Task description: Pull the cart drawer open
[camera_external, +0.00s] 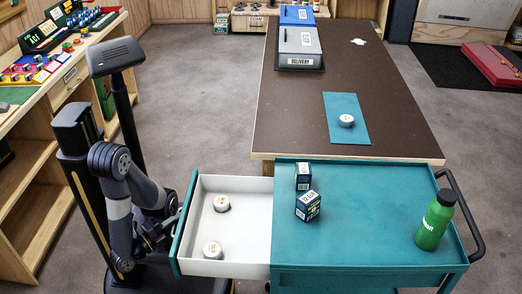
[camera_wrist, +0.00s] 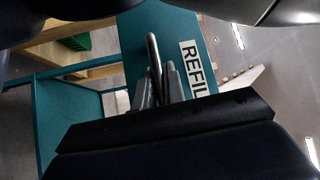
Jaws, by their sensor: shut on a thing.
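The teal cart (camera_external: 370,220) stands at the lower right in the external view. Its white-lined drawer (camera_external: 245,215) is pulled well out to the left and holds two white round tins, one toward the back (camera_external: 221,203) and one toward the front (camera_external: 213,250). My gripper (camera_external: 170,222) is at the drawer's teal front panel (camera_external: 184,225). In the wrist view my gripper (camera_wrist: 160,82) is shut on the bar handle (camera_wrist: 153,52), beside a white label (camera_wrist: 196,68) reading "REFIL", partly cut off. The far end of the handle is hidden by my fingers.
A dark table (camera_external: 390,110) stands behind with a teal mat (camera_external: 338,105). A wooden shelf unit (camera_external: 35,170) is at the left. Grey floor between is clear.

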